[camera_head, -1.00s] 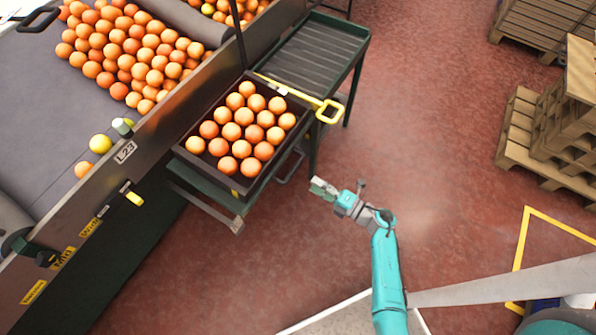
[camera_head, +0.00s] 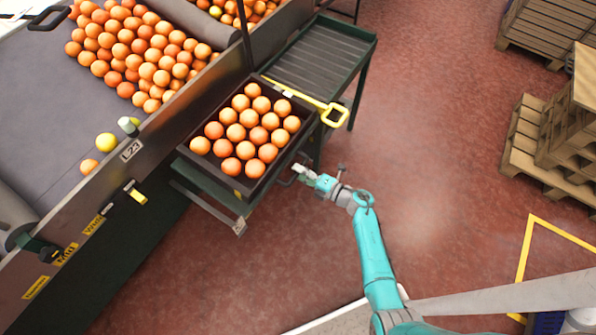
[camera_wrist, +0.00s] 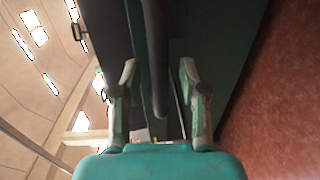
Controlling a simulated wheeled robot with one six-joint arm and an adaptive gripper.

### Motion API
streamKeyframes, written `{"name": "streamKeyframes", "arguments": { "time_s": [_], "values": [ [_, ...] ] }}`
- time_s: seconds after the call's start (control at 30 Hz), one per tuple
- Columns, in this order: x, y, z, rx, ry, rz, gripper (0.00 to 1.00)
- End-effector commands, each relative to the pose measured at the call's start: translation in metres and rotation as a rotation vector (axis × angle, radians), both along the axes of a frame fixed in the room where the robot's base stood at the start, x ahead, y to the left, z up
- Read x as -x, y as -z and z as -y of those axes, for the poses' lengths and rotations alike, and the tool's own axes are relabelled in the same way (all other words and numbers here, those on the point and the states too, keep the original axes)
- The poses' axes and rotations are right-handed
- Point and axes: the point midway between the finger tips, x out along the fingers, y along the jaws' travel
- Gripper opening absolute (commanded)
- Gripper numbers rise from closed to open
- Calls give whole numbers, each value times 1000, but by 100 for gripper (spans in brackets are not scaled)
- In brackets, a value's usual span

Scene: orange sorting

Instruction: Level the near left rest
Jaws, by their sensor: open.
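A dark crate (camera_head: 186,153) full of oranges sits on a green stand (camera_head: 205,203) beside the conveyor. The stand's frame sticks out below the crate's near side. I cannot tell for sure which part is the near left rest. My gripper (camera_head: 299,171) is at the crate's near right side, close to a dark bent handle (camera_head: 286,182) under the crate. In the wrist view my gripper (camera_wrist: 160,95) is open, its two fingers apart. A dark round-ended bar (camera_wrist: 155,60) shows between the fingers; I see no grip on it.
A green roller table (camera_head: 315,60) stands behind the crate. The conveyor (camera_head: 60,120) with loose oranges fills the left. Pallets (camera_head: 550,150) stand at the right. The red floor between is clear.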

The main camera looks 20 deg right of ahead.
Motion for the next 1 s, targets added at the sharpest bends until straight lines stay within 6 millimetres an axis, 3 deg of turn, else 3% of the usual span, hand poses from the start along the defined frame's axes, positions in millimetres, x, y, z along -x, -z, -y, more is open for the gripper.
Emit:
{"name": "streamKeyframes", "arguments": {
  "time_s": [0.4, 0.43, 0.6, 0.87, 1.0],
  "values": [
    [-8, 1, -6, 0, 0, 0, 43],
    [-7, 1, -6, 0, 0, 0, 41],
    [-7, 1, -5, 0, 0, 0, 0],
    [-7, -1, -5, 1, 0, 1, 0],
    [-8, -15, -6, 1, -1, 3, 0]
  ]
}}
